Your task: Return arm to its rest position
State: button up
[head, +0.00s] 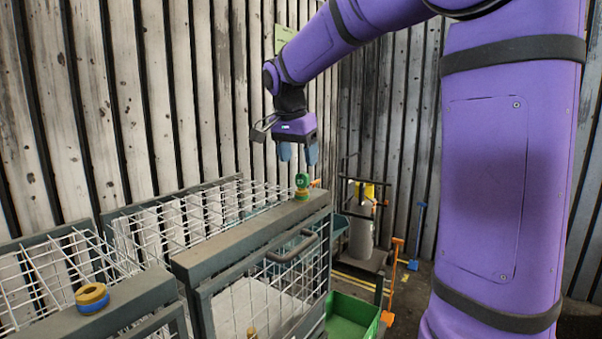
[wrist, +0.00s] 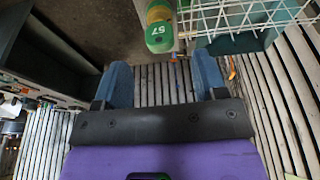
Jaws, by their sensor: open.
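My arm is purple and stretches across the head view from the right. My gripper (head: 298,153) hangs fingers-down over the grey-railed wire cage, its two blue fingers apart. The wrist view also shows my gripper (wrist: 163,75) with its blue fingers spread and nothing between them. In the wrist view the green tag (wrist: 159,32), which seems to read 57, lies beyond the fingertips.
A yellow and blue ring piece (head: 92,297) sits on the left cage's rail (head: 135,300). The wire cage (head: 250,245) fills the front. A green bin (head: 350,318) is at lower right. A cart with a pale cylinder (head: 361,232) and orange stands (head: 391,275) are behind. A ribbed wall closes the back.

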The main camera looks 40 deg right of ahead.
jog(key=s+a+n+t+y, duration=0.1)
jog(key=s+a+n, duration=0.3)
jog(key=s, duration=0.3)
jog(key=s+a+n+t, duration=0.1)
jog(key=s+a+n, duration=0.2)
jog(key=s, duration=0.4)
jog(key=s+a+f+n+t+y, duration=0.1)
jog(key=s+a+f+n, duration=0.1)
jog(key=s, duration=0.4)
jog(key=s+a+f+n+t+y, duration=0.1)
jog(key=s+a+f+n, duration=0.1)
jog(key=s+f+n, duration=0.2)
jog(key=shift+s+a+n, duration=0.15)
jog(key=shift+s+n, duration=0.35)
jog(key=shift+s, duration=0.35)
